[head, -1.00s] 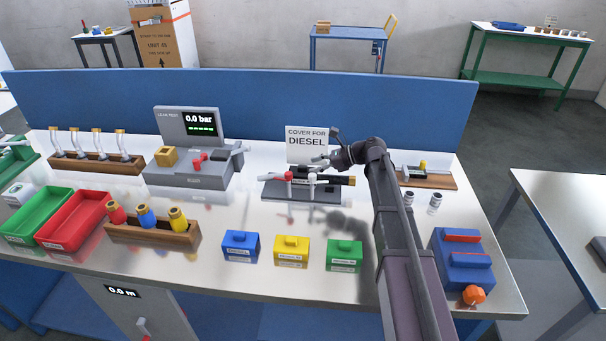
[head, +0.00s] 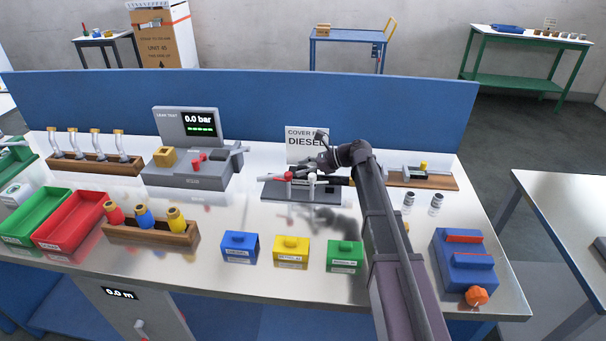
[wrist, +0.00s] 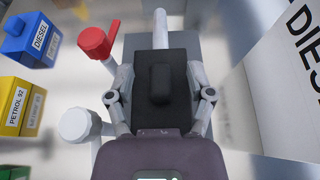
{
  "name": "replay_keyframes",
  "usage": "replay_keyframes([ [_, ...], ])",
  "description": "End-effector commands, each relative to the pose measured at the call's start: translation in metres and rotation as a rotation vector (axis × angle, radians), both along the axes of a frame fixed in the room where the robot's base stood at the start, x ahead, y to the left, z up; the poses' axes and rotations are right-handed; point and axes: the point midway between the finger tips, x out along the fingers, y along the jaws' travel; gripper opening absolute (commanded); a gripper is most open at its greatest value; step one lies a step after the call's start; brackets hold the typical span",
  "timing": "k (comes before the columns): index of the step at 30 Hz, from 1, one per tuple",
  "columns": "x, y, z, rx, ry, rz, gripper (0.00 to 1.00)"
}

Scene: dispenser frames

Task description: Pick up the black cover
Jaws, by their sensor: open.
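The black cover (wrist: 175,118) is a dark block with a raised rounded grip on top. In the wrist view it lies over a grey nozzle body in the fixture, between my fingers. My gripper (wrist: 160,82) is open, with one finger on each side of the cover; I cannot tell whether they touch it. In the head view my gripper (head: 312,166) is over the grey fixture (head: 272,195), in front of the sign reading COVER FOR DIESEL (head: 296,146). My gripper and wrist hide most of the cover there.
A red-topped clamp (wrist: 95,42) and a white-topped post (wrist: 74,124) stand close beside my left finger. Blue (head: 240,247), yellow (head: 291,250) and green (head: 344,256) covers lie in front of the fixture. The sign (wrist: 285,70) stands close on the right in the wrist view.

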Motion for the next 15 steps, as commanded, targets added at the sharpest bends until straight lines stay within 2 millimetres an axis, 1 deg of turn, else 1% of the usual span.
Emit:
replay_keyframes([
  [1,0.0,0.0,0.0,0.0,0.0,0.0,0.6],
  [2,0.0,0.0,0.0,0.0,0.0,0.0,0.51],
  [3,0.0,0.0,0.0,0.0,0.0,0.0,0.39],
  [5,0.0,0.0,0.0,0.0,0.0,0.0,0.21],
  [6,0.0,0.0,0.0,0.0,0.0,0.0,0.09],
  [7,0.0,0.0,0.0,0.0,0.0,0.0,0.0],
  [15,-0.0002,0.0001,0.0,0.0,0.0,0.001,0.0],
])
